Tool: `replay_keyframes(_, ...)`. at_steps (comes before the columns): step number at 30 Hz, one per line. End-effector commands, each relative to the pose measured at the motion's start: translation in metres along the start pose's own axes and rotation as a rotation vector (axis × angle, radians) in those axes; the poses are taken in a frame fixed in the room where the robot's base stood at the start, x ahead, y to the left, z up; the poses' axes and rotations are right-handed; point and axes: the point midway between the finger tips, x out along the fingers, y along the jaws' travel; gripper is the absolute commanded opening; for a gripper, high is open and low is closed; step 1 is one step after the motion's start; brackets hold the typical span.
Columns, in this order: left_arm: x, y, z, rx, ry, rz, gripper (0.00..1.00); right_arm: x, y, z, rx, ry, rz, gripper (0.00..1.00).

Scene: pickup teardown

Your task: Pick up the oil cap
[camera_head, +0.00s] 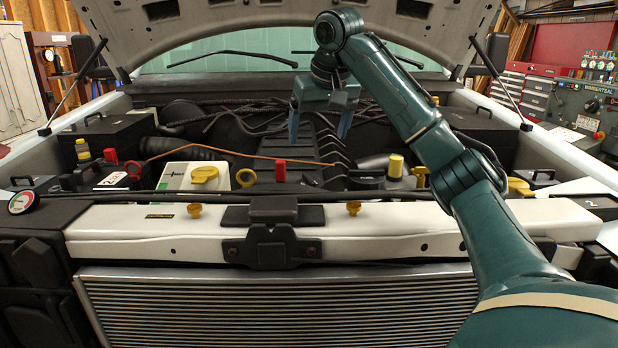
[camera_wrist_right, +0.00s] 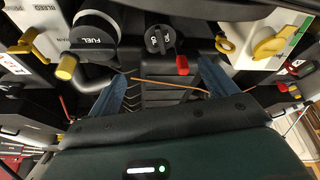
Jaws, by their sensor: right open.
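The oil cap (camera_wrist_right: 160,40) is a round black cap with a raised grip and white lettering, seen in the right wrist view above the middle. In the head view I cannot clearly pick it out among the dark engine parts. My right gripper (camera_head: 319,125) hangs over the engine bay with its two blue fingers apart. In the right wrist view the right gripper (camera_wrist_right: 163,75) is open and empty. The cap lies beyond the fingertips in that view, apart from them. My left gripper is not in view.
A red part (camera_wrist_right: 182,65) sits close beside the cap. A black cylinder marked FUEL (camera_wrist_right: 95,40) and a white reservoir with a yellow cap (camera_head: 204,174) flank it. An orange cable (camera_head: 235,154) crosses the bay. The white front crossmember (camera_head: 400,225) and raised hood (camera_head: 290,20) bound the space.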

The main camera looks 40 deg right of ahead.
Motion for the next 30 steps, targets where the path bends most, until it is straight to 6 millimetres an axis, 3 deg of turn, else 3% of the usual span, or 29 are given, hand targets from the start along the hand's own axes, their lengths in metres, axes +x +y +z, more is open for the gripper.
replay_keyframes(12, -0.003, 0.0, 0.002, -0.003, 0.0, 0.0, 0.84, 0.069, 0.0, 0.001, 0.0, -0.004, 0.002, 0.84)
replay_keyframes(19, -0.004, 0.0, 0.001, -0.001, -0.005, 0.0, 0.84, 0.085, 0.0, 0.001, -0.001, -0.003, 0.002, 0.84)
replay_keyframes(27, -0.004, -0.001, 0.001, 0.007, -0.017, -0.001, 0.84, 0.123, -0.001, 0.002, 0.001, -0.004, 0.002, 0.84)
replay_keyframes(30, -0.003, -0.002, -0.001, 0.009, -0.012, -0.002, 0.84, 0.129, -0.001, 0.002, 0.0, -0.001, 0.0, 0.84)
